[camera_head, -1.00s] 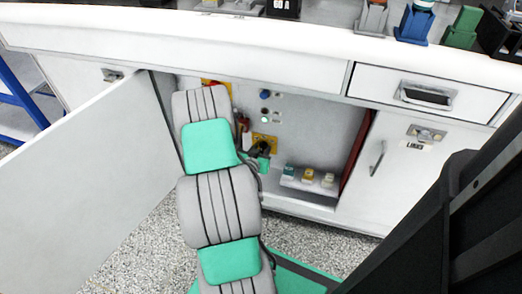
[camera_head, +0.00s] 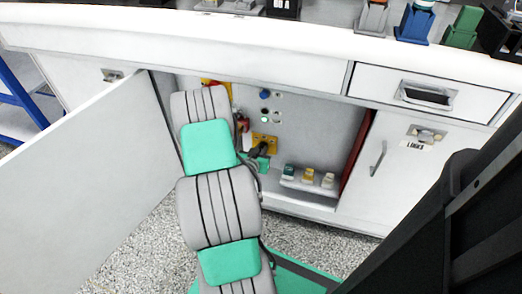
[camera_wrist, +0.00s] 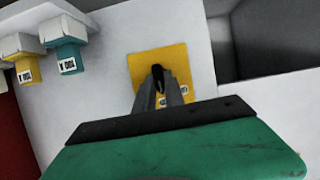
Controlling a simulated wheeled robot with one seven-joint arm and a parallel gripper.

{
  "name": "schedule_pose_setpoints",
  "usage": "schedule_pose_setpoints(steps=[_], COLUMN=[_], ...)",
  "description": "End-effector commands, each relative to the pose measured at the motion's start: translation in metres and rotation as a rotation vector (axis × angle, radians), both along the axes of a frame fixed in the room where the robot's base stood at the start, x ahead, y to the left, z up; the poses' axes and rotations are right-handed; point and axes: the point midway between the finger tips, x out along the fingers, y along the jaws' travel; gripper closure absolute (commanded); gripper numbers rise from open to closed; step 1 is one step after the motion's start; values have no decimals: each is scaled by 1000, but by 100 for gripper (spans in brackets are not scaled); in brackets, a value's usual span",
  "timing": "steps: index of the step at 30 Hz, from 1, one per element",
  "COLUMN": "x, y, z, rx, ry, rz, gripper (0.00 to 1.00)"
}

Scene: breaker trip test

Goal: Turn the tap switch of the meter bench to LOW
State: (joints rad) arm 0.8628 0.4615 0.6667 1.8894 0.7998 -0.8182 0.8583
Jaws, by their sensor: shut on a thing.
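The tap switch shows in the wrist view as a yellow plate (camera_wrist: 145,62) with a black knob (camera_wrist: 157,72) on it. It sits on the back panel inside the open bench cupboard, and the plate also shows in the head view (camera_head: 266,139). My gripper (camera_wrist: 160,88) is shut on the black knob, with its grey fingers on either side. In the head view my gripper (camera_head: 258,152) is partly hidden behind my arm. The plate's lettering is mostly covered by the fingers, so the knob's setting cannot be read.
A low shelf (camera_head: 306,187) with several small labelled blocks stands right of the switch. Buttons and lamps (camera_head: 265,95) are above it. The open door (camera_head: 85,190) is at the left, and a red panel (camera_head: 357,152) at the right side of the opening.

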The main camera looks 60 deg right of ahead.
Motion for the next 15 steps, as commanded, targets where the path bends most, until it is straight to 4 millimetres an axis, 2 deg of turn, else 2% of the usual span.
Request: schedule_pose_setpoints(steps=[8,15], x=[2,5], y=[0,1], z=[-3,-4], rx=[-19,-51], ry=[122,318], rz=[2,1], gripper=[100,100])
